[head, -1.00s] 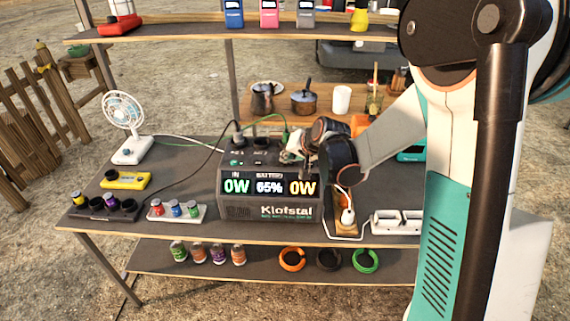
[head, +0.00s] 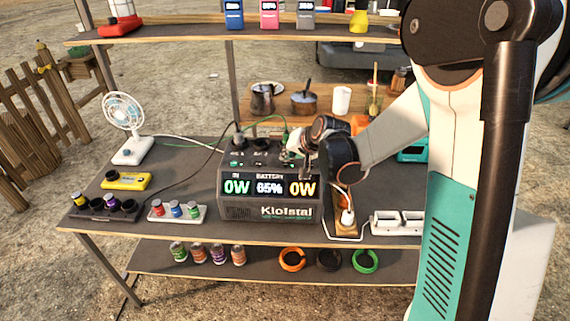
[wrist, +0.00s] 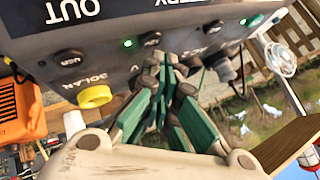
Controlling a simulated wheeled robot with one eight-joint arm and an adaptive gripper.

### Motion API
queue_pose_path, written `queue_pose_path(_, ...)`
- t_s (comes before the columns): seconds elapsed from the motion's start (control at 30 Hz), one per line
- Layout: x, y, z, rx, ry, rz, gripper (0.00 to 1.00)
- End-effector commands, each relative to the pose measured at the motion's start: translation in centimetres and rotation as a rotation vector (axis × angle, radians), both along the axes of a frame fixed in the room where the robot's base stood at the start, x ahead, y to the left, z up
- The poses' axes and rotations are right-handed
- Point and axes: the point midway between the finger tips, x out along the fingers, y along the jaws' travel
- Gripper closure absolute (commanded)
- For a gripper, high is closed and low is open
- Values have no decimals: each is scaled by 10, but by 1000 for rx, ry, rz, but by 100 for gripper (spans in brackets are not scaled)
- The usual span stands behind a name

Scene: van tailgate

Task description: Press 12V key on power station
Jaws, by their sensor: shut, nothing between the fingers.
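The power station (head: 268,213) is a dark grey box on the table. Its display reads IN 0W, BATTERY about 85% and OUT 0W. In the wrist view its panel is seen upside down. The 12V key (wrist: 150,39) is a dark round button with a lit green light (wrist: 127,43) beside it. My gripper (wrist: 166,62) is shut and empty, its green fingertips close to the 12V key; contact cannot be told. In the head view my gripper (head: 286,157) is above the top right of the power station, and the key is hidden.
On the same panel are a USB key (wrist: 69,57) and a yellow socket (wrist: 95,96). Cables run from plugs on top of the station. A shelf (head: 190,33) spans above.

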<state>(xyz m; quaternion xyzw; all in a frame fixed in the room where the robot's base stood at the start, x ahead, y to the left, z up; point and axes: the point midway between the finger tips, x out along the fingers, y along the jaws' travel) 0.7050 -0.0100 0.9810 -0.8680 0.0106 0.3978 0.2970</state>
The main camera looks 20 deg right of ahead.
Motion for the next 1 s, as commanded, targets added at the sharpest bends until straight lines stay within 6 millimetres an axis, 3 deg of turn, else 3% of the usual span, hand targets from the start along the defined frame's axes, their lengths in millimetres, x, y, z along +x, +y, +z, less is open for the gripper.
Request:
queue_pose_path(0.27,0,0,9,0,0,0,100)
queue_pose_path(0.8,0,0,58,0,0,0,100)
queue_pose_path(1.0,0,0,60,0,0,0,100)
